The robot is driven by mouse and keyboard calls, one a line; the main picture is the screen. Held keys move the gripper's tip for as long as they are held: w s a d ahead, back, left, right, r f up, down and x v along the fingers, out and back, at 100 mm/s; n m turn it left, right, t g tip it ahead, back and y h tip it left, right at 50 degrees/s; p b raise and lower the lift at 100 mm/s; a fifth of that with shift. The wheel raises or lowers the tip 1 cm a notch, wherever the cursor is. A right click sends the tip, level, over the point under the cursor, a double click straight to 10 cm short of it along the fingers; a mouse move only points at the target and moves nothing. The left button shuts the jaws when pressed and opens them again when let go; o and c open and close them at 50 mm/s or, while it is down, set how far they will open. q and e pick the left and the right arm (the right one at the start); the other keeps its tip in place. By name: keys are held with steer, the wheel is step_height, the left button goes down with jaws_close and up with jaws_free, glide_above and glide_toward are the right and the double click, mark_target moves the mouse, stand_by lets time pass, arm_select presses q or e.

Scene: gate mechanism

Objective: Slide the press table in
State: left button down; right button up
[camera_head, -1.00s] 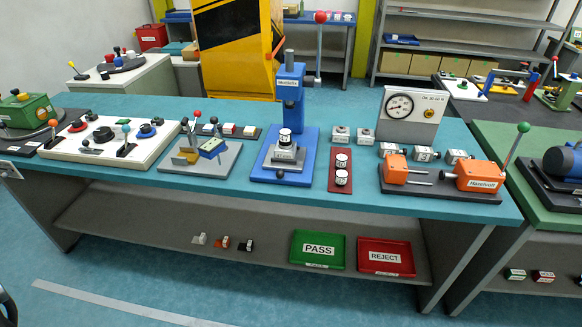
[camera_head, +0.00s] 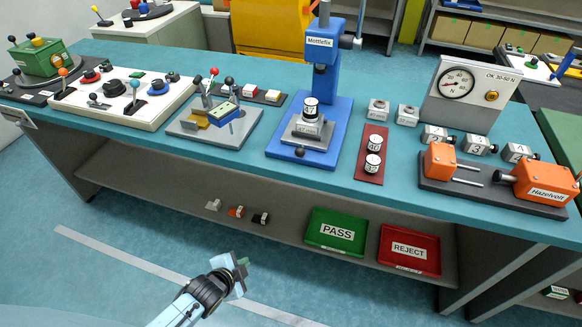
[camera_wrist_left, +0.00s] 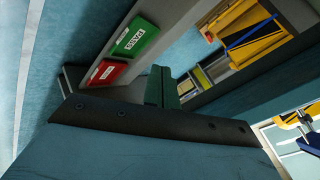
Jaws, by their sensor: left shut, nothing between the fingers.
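The blue press (camera_head: 325,50), labelled Mettlefix, stands on its blue base at the middle of the teal bench. Its grey press table (camera_head: 308,131) sits on the base with a dark round knob (camera_head: 300,152) at its front edge. A white and black cylinder (camera_head: 310,108) stands on the press table, below the ram. My left gripper (camera_head: 240,270) is shut and empty, low in front of the bench and well apart from the press. In the left wrist view its fingers (camera_wrist_left: 161,87) show together. My right gripper is not in view.
A red strip (camera_head: 369,165) with two cylinders lies right of the press. A grey fixture (camera_head: 215,125) with levers stands left of it. An orange vice (camera_head: 500,182) and a gauge (camera_head: 470,95) are at right. The green PASS tray (camera_head: 335,246) and red REJECT tray (camera_head: 408,268) are on the lower shelf.

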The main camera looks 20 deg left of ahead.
arm_select(q)
steer(key=w+d+r+m+t+h+b, duration=0.1)
steer(key=w+d+r+m+t+b, duration=0.2)
steer(key=w+r, duration=0.6)
steer(key=m+t+h, duration=0.1)
steer(key=m+t, duration=0.2)
steer(key=m, duration=0.2)
glide_toward(298, 155)
steer(key=b+x, duration=0.2)
steer(key=x, duration=0.3)
steer(key=shift+w+f, duration=0.15)
steer(key=shift+x, duration=0.8)
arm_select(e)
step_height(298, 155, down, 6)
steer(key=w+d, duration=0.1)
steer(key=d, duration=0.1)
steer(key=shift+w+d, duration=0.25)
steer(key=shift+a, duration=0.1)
